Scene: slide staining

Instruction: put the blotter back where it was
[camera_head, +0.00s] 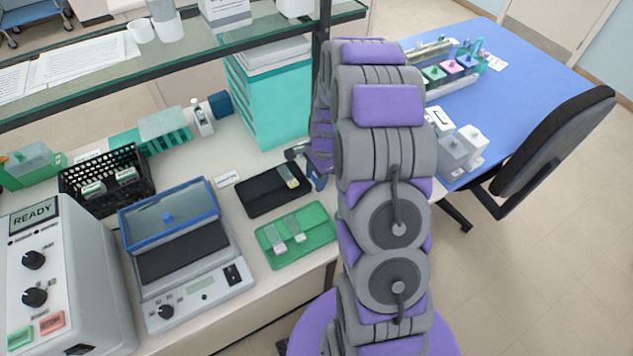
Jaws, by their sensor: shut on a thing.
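My gripper (302,158) is partly hidden behind my own arm, at the right end of the black tray (262,199). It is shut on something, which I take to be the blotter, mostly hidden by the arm. A small dark-blue piece shows beside the jaws, and I cannot tell if it is part of the blotter. A slide with an orange label (291,176) lies on the black tray just below the gripper.
A teal box stack (270,95) stands behind the gripper. A blue-lidded device (190,265), a READY machine (65,285) and a black basket (107,200) stand to the left. A shelf (200,47) crosses above. A blue table (545,65) and chair (560,135) are at right.

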